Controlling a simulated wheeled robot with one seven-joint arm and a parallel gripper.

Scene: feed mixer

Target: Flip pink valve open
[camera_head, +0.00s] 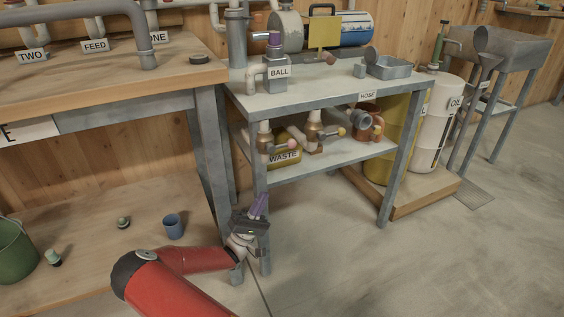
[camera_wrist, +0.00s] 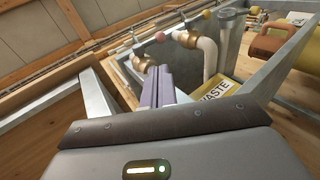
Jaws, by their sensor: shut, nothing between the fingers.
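The pink valve is a brass body with a lever ending in a pink knob (camera_head: 292,145). It sits at the left front of the lower shelf, and the lever points right in the head view. In the wrist view the pink knob (camera_wrist: 160,37) shows just beyond my fingers, up and right of its brass body. My gripper (camera_head: 262,194) is below the shelf, near the table's front left leg. Its purple fingers (camera_wrist: 164,70) are together and empty. They are apart from the valve.
A second brass valve with a yellow knob (camera_head: 341,132) stands to the right on the shelf. A yellow WASTE container (camera_head: 286,158) is behind the pink knob. The metal table's front left leg (camera_head: 264,235) is beside my gripper. The floor at right front is clear.

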